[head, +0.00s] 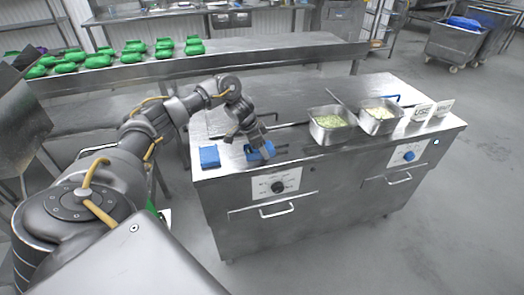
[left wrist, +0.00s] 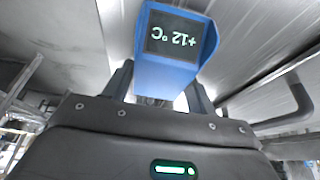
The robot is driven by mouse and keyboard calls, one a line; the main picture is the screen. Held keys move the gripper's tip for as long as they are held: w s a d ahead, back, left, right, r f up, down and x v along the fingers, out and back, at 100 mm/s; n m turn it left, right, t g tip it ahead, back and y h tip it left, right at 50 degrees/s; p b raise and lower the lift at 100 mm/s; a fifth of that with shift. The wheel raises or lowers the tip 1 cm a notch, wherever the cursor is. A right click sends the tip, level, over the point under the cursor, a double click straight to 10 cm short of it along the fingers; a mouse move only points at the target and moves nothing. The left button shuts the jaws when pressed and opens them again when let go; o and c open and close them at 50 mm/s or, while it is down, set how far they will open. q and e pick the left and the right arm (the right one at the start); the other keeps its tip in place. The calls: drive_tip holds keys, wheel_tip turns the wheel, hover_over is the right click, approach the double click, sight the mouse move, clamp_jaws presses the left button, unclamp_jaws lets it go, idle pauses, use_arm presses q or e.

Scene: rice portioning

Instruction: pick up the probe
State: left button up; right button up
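The probe is a blue device with a dark display reading "+12 °C", upside down in the left wrist view (left wrist: 205,42). In the head view its blue body (head: 267,152) shows at the counter's front edge, partly covered by my left gripper (head: 255,146). My left gripper's fingers (left wrist: 160,92) stand against both sides of the probe and look shut on it. I cannot tell whether the probe touches the counter. My right gripper is not in view.
A blue block (head: 209,157) lies left of the probe on the steel counter (head: 225,178). Two metal pans, one with green food (head: 331,121) and one with pale food (head: 379,114), stand to the right, near white signs (head: 421,113). Green items (head: 98,61) line the bench behind.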

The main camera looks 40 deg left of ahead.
use_arm(q)
drive_tip(key=c, duration=0.6)
drive_tip(key=shift+o, duration=0.2)
drive_tip(key=shift+r, duration=0.1)
drive_tip(key=shift+r+b, duration=0.35)
drive_tip(key=shift+r, duration=0.25)
drive_tip(key=shift+w+r+b, duration=0.1)
drive_tip(key=shift+r+b, duration=0.2)
drive_tip(key=shift+r, duration=0.4)
drive_tip(key=s+d+r+p, duration=0.3)
drive_tip(key=s+r, duration=0.3)
drive_tip(key=r, duration=0.2)
drive_tip(key=s+d+r+p, duration=0.3)
drive_tip(key=s+r+p, duration=0.3)
drive_tip(key=r, duration=0.2)
drive_tip(key=shift+s+d, duration=0.3)
